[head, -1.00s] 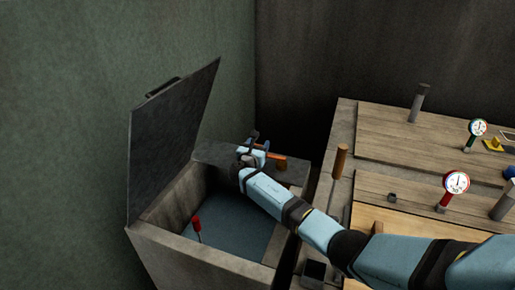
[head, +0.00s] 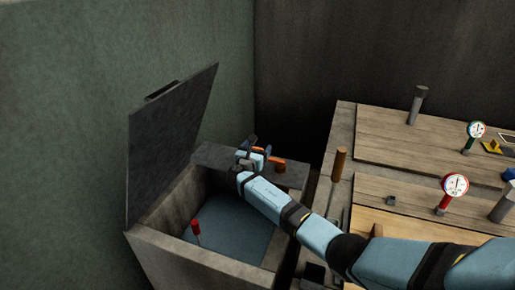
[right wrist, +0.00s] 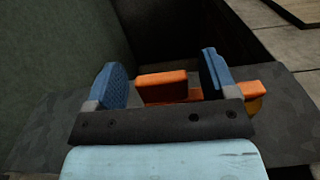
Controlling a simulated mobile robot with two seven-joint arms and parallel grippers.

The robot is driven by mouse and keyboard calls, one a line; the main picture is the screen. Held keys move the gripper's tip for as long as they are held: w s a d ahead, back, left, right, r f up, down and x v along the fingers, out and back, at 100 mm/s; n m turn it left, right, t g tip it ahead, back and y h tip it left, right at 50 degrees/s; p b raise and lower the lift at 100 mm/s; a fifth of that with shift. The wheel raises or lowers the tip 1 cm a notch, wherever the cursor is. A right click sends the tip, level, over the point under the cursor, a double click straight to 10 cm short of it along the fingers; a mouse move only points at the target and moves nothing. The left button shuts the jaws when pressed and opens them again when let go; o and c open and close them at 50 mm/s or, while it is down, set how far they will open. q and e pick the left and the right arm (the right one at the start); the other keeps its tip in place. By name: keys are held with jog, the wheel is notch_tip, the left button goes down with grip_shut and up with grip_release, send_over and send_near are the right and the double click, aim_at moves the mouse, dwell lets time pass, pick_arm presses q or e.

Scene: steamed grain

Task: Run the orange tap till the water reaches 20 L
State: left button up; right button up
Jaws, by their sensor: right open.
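The orange tap (head: 278,165) sits on the back ledge of an open grey tank (head: 190,262). Its orange block also shows between my finger pads in the right wrist view (right wrist: 162,86). My right gripper (head: 257,152) is open around this block, a finger on each side, with a gap visible on the left. Water (head: 238,232) covers the tank floor. A red-topped rod (head: 196,229) stands in it; I cannot read a litre mark. Whether water is flowing cannot be seen. My left gripper is out of view.
The tank's dark lid (head: 172,140) stands open on the left, near the green wall. To the right is a wooden-topped bench (head: 400,150) with a brown-handled lever (head: 338,165), a red gauge (head: 455,186) and a green gauge (head: 475,131). My right arm spans the bench front and tank edge.

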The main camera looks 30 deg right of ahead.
jog(key=p+v, duration=0.2)
jog(key=v, duration=1.1)
jog(key=shift+p, duration=0.3)
jog(key=shift+a, duration=0.1)
